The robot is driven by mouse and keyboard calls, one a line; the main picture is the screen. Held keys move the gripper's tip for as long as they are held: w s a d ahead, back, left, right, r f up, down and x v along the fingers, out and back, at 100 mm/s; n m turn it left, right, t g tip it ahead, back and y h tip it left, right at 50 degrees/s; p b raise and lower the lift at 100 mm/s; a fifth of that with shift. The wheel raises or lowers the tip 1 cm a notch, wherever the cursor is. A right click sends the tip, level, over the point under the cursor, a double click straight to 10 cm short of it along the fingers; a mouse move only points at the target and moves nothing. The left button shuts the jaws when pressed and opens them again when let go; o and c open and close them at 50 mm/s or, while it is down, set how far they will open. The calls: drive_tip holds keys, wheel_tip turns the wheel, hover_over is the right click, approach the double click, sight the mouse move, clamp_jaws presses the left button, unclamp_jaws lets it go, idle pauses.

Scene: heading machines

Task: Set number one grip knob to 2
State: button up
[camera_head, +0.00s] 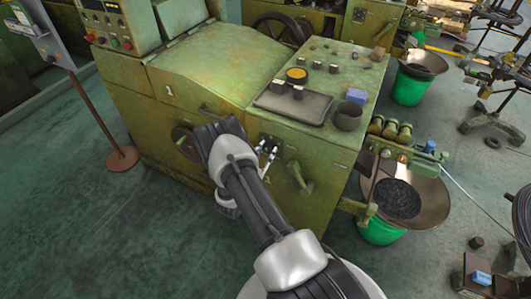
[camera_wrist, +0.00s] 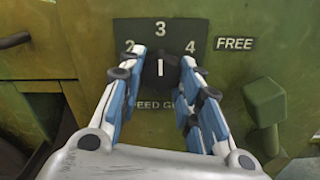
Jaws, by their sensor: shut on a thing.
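In the wrist view the black grip knob (camera_wrist: 160,70) sits on a dark plate with the numbers 2, 3 and 4 around it. Its white mark stands upright, pointing at the 3. My gripper (camera_wrist: 163,58) has one finger on each side of the knob and is shut on it. The fingers hide the knob's sides and part of the lettering below. In the head view my gripper (camera_head: 268,148) is at the front panel of the green machine (camera_head: 215,80); the knob is hard to make out there.
A FREE label (camera_wrist: 235,43) and a green lever (camera_wrist: 265,110) are right of the knob; the lever also shows in the head view (camera_head: 300,178). A handwheel (camera_head: 185,141) is left of my arm. A tray (camera_head: 305,107) lies on top. Open floor lies at the left.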

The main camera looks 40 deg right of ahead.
drive_tip(key=shift+n, duration=0.3)
drive_tip(key=n+b, duration=0.1)
drive_tip(key=n, duration=0.4)
drive_tip(key=shift+s+n, duration=0.1)
drive_tip(key=shift+n, duration=0.2)
drive_tip(key=n+b, duration=0.1)
drive_tip(key=n, duration=0.4)
drive_tip(key=shift+s+d, duration=0.1)
drive_tip(key=shift+n, duration=0.3)
drive_tip(key=o, duration=1)
drive_tip(key=shift+o, duration=0.2)
